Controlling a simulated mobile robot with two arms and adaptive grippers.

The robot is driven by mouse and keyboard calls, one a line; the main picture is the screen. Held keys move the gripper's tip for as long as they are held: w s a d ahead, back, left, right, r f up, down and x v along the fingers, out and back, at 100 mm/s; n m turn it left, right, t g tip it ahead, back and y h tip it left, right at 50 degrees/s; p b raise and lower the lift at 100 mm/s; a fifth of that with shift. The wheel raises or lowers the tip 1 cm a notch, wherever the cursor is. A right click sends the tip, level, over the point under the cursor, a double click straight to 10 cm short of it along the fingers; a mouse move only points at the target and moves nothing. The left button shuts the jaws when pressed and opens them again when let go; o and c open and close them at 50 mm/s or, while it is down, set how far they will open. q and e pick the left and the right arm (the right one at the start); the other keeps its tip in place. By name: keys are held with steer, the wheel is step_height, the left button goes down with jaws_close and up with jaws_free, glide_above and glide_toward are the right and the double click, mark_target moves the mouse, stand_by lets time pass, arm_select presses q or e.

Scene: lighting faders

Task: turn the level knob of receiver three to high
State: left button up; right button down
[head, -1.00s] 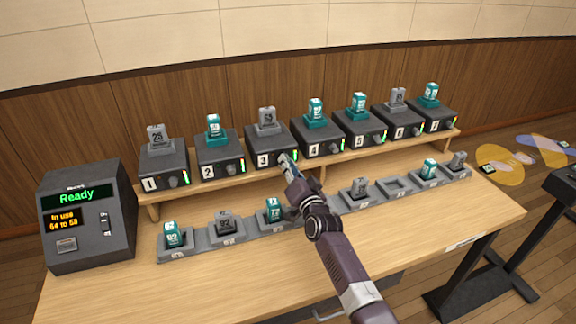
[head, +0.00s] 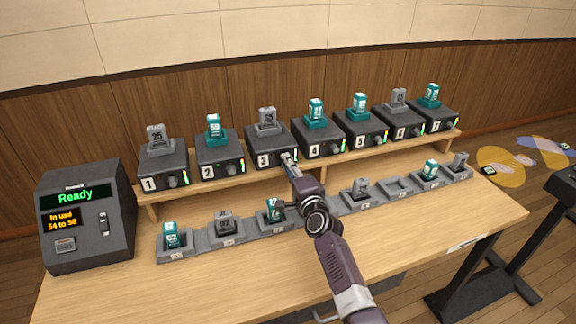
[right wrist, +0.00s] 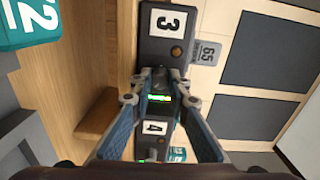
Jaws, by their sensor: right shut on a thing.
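Receiver three (head: 265,146) is a dark box marked 3 on the wooden shelf, with a grey pack numbered 65 or similar on top. My right gripper (head: 288,157) is at the right part of its front face. In the right wrist view the gripper's fingertips (right wrist: 155,76) close together at receiver three (right wrist: 160,22), just beside its lit level bar (right wrist: 159,98). The gripper is shut on the level knob, which the fingers hide. The knob's pointer cannot be read. My left gripper is not in view.
Receiver two (head: 218,158) and receiver four (head: 318,138) stand close on either side. A row of grey charging trays (head: 250,236) with packs lies on the table below. A dark console (head: 88,238) reading "Ready" stands at the left. The table's front is clear.

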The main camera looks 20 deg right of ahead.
steer(key=shift+f+m, duration=0.15)
steer(key=shift+m, duration=0.25)
steer(key=c, duration=1.8)
jaws_free()
steer(key=s, duration=0.8)
steer(key=shift+d, duration=0.1)
